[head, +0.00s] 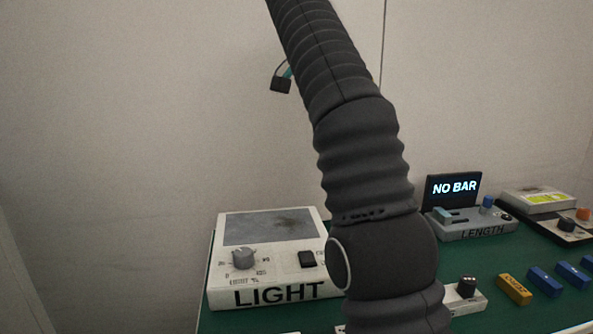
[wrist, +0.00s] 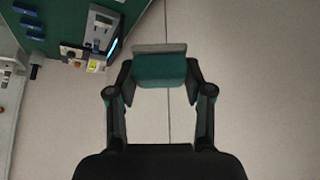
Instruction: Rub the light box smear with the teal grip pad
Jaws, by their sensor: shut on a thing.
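The light box (head: 225,291) is white, with "LIGHT" on its front, a grey dial and a black switch. Its grey panel (head: 245,229) bears a dark, blurry smear (head: 288,224) toward the right. In the wrist view my gripper (wrist: 160,76) is shut on the teal grip pad (wrist: 160,70), which has a grey strip along its far edge. My arm crosses the head view in front of the box's right side. A small dark piece with a bit of teal shows beside my arm, high above the box; I cannot tell whether it is my gripper.
The green bench (head: 506,318) carries a length gauge (head: 470,233) with a "NO BAR" display (head: 453,188). Yellow (head: 514,289) and blue blocks (head: 545,281) lie at the right. A plain wall stands behind. The wrist view shows mostly bare pale surface around the pad.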

